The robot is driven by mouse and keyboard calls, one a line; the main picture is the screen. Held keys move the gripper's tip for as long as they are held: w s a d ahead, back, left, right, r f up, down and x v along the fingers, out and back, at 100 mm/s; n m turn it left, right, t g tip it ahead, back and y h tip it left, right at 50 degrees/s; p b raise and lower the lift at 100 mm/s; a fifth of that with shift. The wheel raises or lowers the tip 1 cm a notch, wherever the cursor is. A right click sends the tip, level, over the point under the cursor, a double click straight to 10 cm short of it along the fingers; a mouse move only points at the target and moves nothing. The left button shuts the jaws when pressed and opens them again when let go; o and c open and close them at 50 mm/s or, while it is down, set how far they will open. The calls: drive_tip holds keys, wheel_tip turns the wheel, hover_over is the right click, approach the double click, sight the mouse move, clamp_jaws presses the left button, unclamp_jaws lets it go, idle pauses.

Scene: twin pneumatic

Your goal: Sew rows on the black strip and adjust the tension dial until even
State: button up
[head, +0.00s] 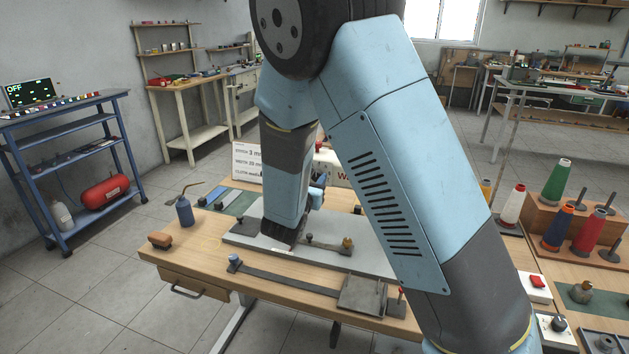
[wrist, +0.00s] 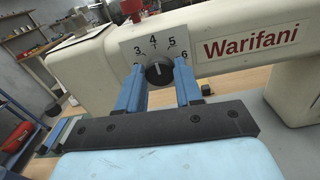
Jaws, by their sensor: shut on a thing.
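In the wrist view, the round black tension dial (wrist: 159,73) sits on a white plate marked 3 to 6 on the cream sewing machine (wrist: 250,50). Its white mark points up, near 4. My gripper (wrist: 158,80) has its two blue fingers on either side of the dial and is shut on it. In the head view, my arm hides most of the machine, and only a bit of its cream body (head: 338,174) shows. I cannot make out the black strip or the needle in either view.
The wooden sewing table (head: 190,262) carries a blue oil can (head: 184,210), coloured strips (head: 238,202) and a grey plate (head: 240,237). Thread cones (head: 557,180) stand at the right. A blue cart (head: 75,160) with an OFF screen stands at the left. Floor between cart and table is clear.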

drive_tip(key=shift+n, duration=0.4)
drive_tip(key=n, duration=0.3)
drive_tip(key=shift+n, duration=1.9)
drive_tip(key=shift+a, duration=0.1)
drive_tip(key=o, duration=1)
drive_tip(key=shift+o, duration=0.2)
drive_tip(key=shift+s, duration=0.1)
drive_tip(key=v, duration=1.3)
drive_tip(key=shift+s, duration=0.3)
